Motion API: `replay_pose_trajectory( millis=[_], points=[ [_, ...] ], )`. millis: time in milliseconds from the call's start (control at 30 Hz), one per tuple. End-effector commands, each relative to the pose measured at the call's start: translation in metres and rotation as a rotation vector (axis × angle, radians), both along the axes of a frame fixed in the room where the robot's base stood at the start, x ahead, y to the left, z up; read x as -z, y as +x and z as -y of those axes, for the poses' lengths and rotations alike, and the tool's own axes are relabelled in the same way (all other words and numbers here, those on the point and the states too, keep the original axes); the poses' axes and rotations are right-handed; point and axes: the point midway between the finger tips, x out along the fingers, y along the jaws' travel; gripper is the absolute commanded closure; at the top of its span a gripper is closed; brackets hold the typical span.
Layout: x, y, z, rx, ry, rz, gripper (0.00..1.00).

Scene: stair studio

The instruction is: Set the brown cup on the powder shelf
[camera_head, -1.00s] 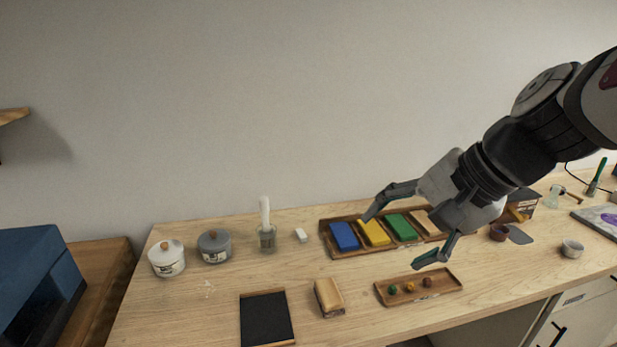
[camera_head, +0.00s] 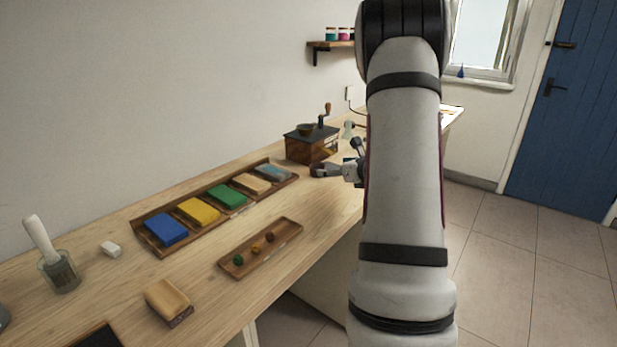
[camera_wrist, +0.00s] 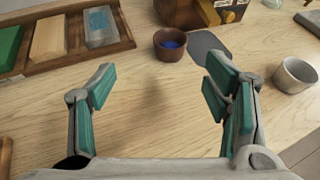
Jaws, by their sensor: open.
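The brown cup (camera_wrist: 170,46) stands upright on the wooden table in the wrist view, with something blue inside it. My gripper (camera_wrist: 163,76) is open and empty, its green-padded fingers spread either side of the cup's line, with the cup beyond the fingertips and not touched. In the head view my gripper (camera_head: 338,162) is small, beside the grinder, and I cannot make out the cup there. The wall shelf with small coloured jars (camera_head: 331,45) is at the back, partly hidden by my arm.
A wooden grinder box (camera_head: 311,146) stands just behind the cup. A grey flat piece (camera_wrist: 209,46) lies beside the cup, and a pale bowl (camera_wrist: 296,75) is to the right. A tray of coloured blocks (camera_head: 148,243) lies to the left. Table between gripper and cup is clear.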

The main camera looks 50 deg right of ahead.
Motion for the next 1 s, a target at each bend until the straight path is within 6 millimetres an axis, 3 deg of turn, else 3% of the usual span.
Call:
replay_pose_trajectory(
  millis=[133, 500, 767, 1000],
  points=[
    [0.010, 0.004, 0.013, 0.033, 0.016, 0.008, 0.30],
    [0.033, 0.061, 0.030, 0.029, 0.013, 0.007, 0.30],
    [0.038, 0.077, 0.036, 0.028, 0.014, 0.007, 0.30],
    [0.047, 0.107, 0.049, 0.028, 0.013, 0.006, 0.30]
  ],
)
